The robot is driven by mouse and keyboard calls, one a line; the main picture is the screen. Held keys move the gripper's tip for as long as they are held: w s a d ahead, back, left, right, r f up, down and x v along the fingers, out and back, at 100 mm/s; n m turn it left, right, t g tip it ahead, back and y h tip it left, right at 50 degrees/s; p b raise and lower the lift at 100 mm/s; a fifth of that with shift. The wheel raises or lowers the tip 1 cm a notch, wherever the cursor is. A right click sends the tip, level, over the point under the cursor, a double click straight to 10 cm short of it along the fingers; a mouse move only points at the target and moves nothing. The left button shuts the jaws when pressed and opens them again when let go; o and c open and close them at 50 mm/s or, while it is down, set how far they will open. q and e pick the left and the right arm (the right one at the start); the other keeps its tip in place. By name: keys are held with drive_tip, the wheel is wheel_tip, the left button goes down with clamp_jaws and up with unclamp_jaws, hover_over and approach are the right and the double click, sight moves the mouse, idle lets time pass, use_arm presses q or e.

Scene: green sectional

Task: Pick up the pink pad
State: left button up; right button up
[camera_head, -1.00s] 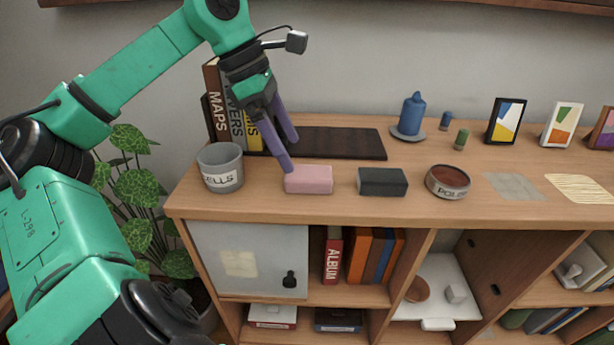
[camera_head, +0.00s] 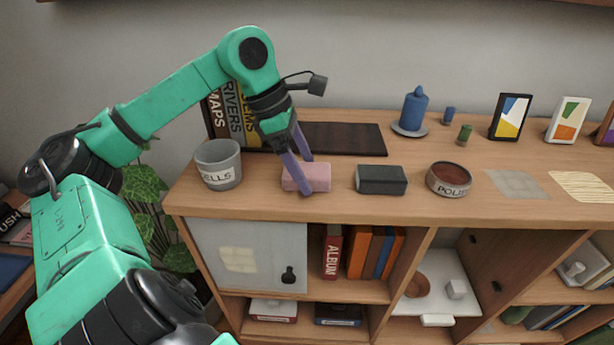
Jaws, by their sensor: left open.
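The pink pad (camera_head: 319,176) is a small block lying on the wooden cabinet top, between a grey cup and a dark grey block. My left gripper (camera_head: 308,175) reaches down to it from above with its purple fingers apart. One finger crosses the pad's front face and the other is at its back edge, so the fingers straddle the pad. I cannot tell whether they touch it. The pad appears to rest on the top. My right gripper is out of view.
The grey cup (camera_head: 219,165) stands left of the pad, the dark grey block (camera_head: 381,180) to its right. A polish tin (camera_head: 449,179) is further right. Behind lie a dark board (camera_head: 345,139) and upright books (camera_head: 232,118). A blue candle (camera_head: 412,110) stands at the back.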

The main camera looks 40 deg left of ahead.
sight(304, 169)
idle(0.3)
use_arm(q)
drive_tip(key=c, duration=1.4)
drive_tip(key=shift+r+p, duration=0.45)
drive_tip(key=shift+p, duration=0.05)
wheel_tip(304, 169, up, 10)
drive_tip(key=shift+f+p, duration=0.25)
drive_tip(key=shift+p, duration=0.25)
